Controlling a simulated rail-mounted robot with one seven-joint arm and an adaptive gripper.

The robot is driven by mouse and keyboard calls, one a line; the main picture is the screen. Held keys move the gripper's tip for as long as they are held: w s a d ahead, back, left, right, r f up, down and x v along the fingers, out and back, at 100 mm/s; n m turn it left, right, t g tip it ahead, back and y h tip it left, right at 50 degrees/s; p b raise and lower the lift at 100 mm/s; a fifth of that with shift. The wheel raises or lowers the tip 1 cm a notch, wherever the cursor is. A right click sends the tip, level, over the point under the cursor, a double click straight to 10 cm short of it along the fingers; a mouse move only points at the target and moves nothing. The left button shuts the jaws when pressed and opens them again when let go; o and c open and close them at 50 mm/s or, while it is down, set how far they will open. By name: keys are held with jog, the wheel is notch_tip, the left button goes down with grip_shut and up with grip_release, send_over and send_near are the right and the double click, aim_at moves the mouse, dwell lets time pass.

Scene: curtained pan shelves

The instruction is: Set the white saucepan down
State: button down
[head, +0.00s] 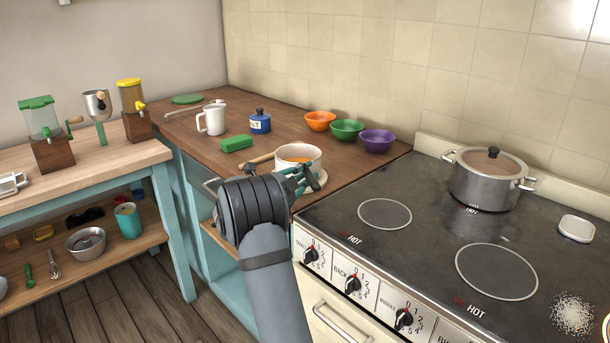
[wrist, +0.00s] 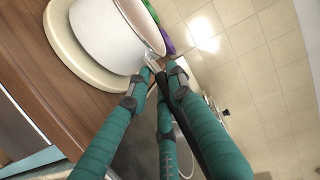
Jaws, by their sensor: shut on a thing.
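The white saucepan (head: 299,152) is upright over the right end of the wooden counter, with something orange inside. In the wrist view its white side (wrist: 105,38) is over a round cream board (wrist: 63,48). The board's edge (head: 322,179) also shows in the head view. I cannot tell whether the pan's base touches the board. My gripper (wrist: 158,82) is shut on the saucepan's dark handle (wrist: 205,135), near its metal joint. In the head view my gripper (head: 300,178) is partly hidden by my wrist, which also covers the handle.
Orange (head: 319,121), green (head: 347,130) and purple (head: 377,140) bowls stand behind the pan. A green block (head: 236,144), blue salt jar (head: 260,122) and white mug (head: 212,119) are to its left. The stove (head: 430,225) is at right, marked HOT, with a lidded steel pot (head: 487,185).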

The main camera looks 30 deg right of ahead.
jog(key=shift+f+b, duration=0.1)
jog(key=shift+b, duration=0.3)
jog(key=c, duration=1.6)
grip_release()
jog(key=shift+o, duration=0.6)
jog(key=shift+s+f, duration=0.1)
jog(key=shift+f, duration=0.15)
jog(key=shift+r, duration=0.1)
jog(key=c, duration=0.4)
jog(key=shift+a, duration=0.1)
jog(key=shift+s+a+r+b, duration=0.1)
jog(key=shift+s+a+b, duration=0.3)
jog(key=shift+a, duration=0.2)
jog(key=shift+a, duration=0.1)
